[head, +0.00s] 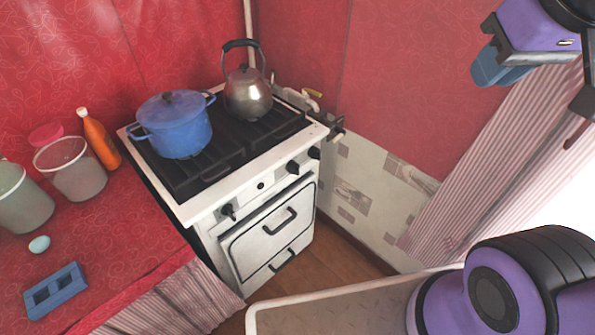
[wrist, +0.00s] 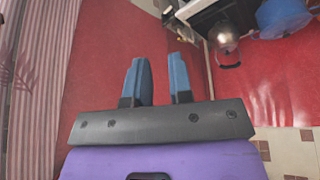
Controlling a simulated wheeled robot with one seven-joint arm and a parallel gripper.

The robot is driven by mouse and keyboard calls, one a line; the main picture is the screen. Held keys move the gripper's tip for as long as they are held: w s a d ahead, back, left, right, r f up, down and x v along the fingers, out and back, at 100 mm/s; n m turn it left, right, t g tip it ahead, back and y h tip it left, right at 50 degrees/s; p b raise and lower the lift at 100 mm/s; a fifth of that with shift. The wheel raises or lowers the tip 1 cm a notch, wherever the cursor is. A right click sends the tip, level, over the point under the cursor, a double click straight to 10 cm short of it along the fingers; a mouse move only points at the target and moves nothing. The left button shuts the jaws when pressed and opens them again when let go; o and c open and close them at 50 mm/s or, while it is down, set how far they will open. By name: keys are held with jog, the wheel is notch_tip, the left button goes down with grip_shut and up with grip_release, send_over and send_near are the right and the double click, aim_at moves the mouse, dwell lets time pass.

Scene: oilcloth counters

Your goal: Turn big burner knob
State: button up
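A white stove (head: 208,213) stands in the corner, with black knobs along its front panel. One knob (head: 228,211) is at the left end; two more, a middle-right knob (head: 292,167) and a far-right knob (head: 314,153), sit closer together. I cannot tell which belongs to the big burner. My gripper (head: 497,68) is raised at the upper right, well apart from the stove. The wrist view shows its two blue fingers (wrist: 158,78) apart with nothing between them. The stove shows only partly at the top of that view, where no knob is clear.
A blue pot (head: 180,127) and a metal kettle (head: 247,95) stand on the black grates. A red-clothed counter (head: 130,222) with buckets, an orange bottle (head: 100,140) and a blue block (head: 56,292) adjoins left. Wooden floor (head: 335,255) is clear before the stove.

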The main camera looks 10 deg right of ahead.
jog(key=o, duration=0.9)
jog(key=shift+n, duration=0.3)
jog(key=w, duration=0.5)
jog(key=shift+w+d+f, duration=0.15)
jog(key=shift+w+f, duration=0.15)
jog(key=shift+f, duration=0.05)
jog(key=shift+c, duration=0.2)
jog(key=w+f+n+t, duration=0.1)
jog(key=w+f, duration=0.2)
jog(key=w, duration=0.5)
jog(key=w+f+n+t, duration=0.1)
jog(key=w+f+t, duration=0.1)
jog(key=w, duration=0.6)
jog(key=w+a+f+n+t+y, duration=0.2)
jog(key=w+a+f+n, duration=0.2)
jog(key=w+f, duration=0.9)
jog(key=n+t+y, duration=0.2)
jog(key=y, duration=0.5)
send_near(295, 173)
jog(key=w+d+r, duration=0.2)
jog(key=w+r, duration=0.4)
jog(key=s+a+f+m+t+y, duration=0.1)
jog(key=s+a+f+m+t, duration=0.15)
jog(key=s+f, duration=0.4)
jog(key=shift+n, duration=0.35)
jog(key=x, duration=1)
jog(key=shift+w+d+f, duration=0.25)
jog(key=shift+w+f, duration=0.15)
jog(key=shift+w, duration=0.05)
